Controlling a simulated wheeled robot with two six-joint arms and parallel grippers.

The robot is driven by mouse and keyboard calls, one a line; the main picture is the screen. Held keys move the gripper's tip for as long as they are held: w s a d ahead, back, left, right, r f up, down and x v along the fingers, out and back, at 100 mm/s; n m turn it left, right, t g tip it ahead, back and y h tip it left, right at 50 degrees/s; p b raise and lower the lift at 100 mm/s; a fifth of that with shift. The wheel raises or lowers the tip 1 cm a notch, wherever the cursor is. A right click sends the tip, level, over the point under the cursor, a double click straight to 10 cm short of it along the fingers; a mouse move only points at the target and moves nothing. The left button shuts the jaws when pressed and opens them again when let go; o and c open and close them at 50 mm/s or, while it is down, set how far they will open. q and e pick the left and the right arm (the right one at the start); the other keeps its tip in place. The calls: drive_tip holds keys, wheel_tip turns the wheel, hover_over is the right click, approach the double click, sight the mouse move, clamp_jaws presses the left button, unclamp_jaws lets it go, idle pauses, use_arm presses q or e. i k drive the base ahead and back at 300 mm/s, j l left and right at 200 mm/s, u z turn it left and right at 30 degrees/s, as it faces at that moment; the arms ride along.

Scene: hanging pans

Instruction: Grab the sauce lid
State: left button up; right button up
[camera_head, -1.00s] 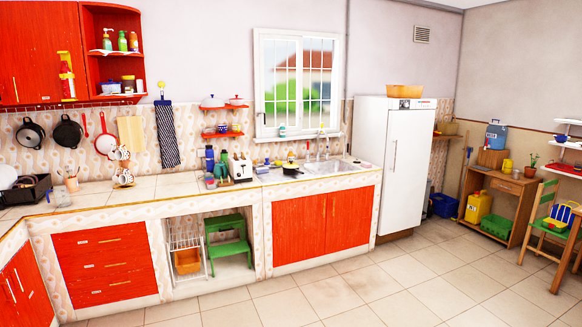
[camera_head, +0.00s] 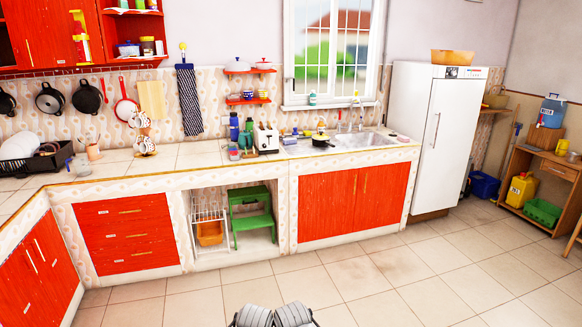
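Nothing in view can be clearly told as the sauce lid. A white lidded pot (camera_head: 236,64) and a pinkish lidded pot (camera_head: 263,64) stand on the upper small red shelf. Two dark pans (camera_head: 50,99) (camera_head: 88,96) and a red pan (camera_head: 125,109) hang on the wall at left, with another dark one at the left edge. Neither gripper can be made out. Grey ribbed shapes at the bottom edge appear to be parts of my own body.
The tiled counter (camera_head: 190,158) runs along the back wall to the sink (camera_head: 368,140). A dish rack (camera_head: 38,160) stands at its left. A green step stool (camera_head: 251,217) is under the counter. The white fridge (camera_head: 433,130) is at right. The floor ahead is clear.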

sight(321, 136)
drive_tip(key=i+l+z, duration=0.1)
drive_tip(key=i, duration=0.5)
drive_tip(key=i+l+z, duration=0.1)
drive_tip(key=i, duration=0.5)
drive_tip(key=i+z, duration=0.1)
drive_tip(key=i, duration=0.55)
drive_tip(key=i+z, duration=0.1)
drive_tip(key=i, duration=0.5)
drive_tip(key=i+z, duration=0.1)
drive_tip(key=i, duration=0.5)
drive_tip(key=i+j+z, duration=0.1)
drive_tip(key=i, duration=0.5)
drive_tip(key=i+j+z, duration=0.1)
drive_tip(key=i, duration=0.5)
drive_tip(key=j, duration=0.1)
